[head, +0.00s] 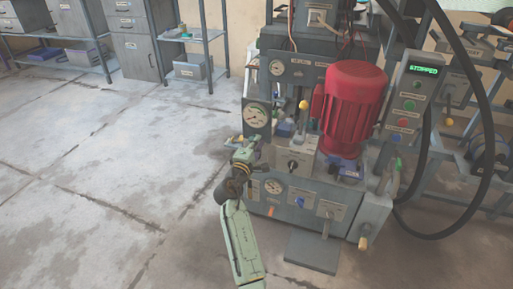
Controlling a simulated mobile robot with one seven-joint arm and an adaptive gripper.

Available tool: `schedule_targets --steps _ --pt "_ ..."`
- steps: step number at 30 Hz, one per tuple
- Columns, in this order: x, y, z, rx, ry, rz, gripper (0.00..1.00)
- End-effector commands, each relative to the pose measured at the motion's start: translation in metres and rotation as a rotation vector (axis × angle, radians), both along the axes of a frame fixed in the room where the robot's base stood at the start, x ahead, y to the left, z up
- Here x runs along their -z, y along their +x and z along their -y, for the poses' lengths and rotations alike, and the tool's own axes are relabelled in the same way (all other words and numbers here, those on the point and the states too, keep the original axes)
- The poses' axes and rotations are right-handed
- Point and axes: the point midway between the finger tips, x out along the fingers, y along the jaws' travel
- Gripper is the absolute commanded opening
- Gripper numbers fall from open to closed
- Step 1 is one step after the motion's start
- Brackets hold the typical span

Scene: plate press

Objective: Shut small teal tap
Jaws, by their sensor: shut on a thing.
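My pale green arm reaches up from the bottom of the head view to the left front of the grey press (330,185). My gripper (255,147) is at the press's left front edge, just below a round gauge (257,115). Its jaws are shut on a small part there, which looks to be the small teal tap. The tap is mostly hidden by the gripper and hard to tell from its similar green colour, so its handle angle cannot be seen.
A red motor (352,105) stands on the press. A control box (408,95) with a display reading "STOPPED" is right of it, beside a thick black hose (486,150). A grey plate (313,251) lies in front. The floor at left is clear.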

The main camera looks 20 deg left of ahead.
Motion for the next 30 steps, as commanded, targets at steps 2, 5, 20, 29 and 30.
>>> schedule_targets --steps 2,5,20,29,30 --pt "0.0029 0.0 -0.0002 0.0 0.038 0.002 0.0" --pt "0.0028 0.0 -0.0002 -0.001 0.076 0.003 0.0" --pt "0.002 0.0002 0.0002 0.0 0.131 0.004 0.0" --pt "0.002 0.0002 0.0002 0.0 0.13 0.004 0.18" --pt "0.002 0.0002 0.0002 0.0 0.129 0.004 0.2"
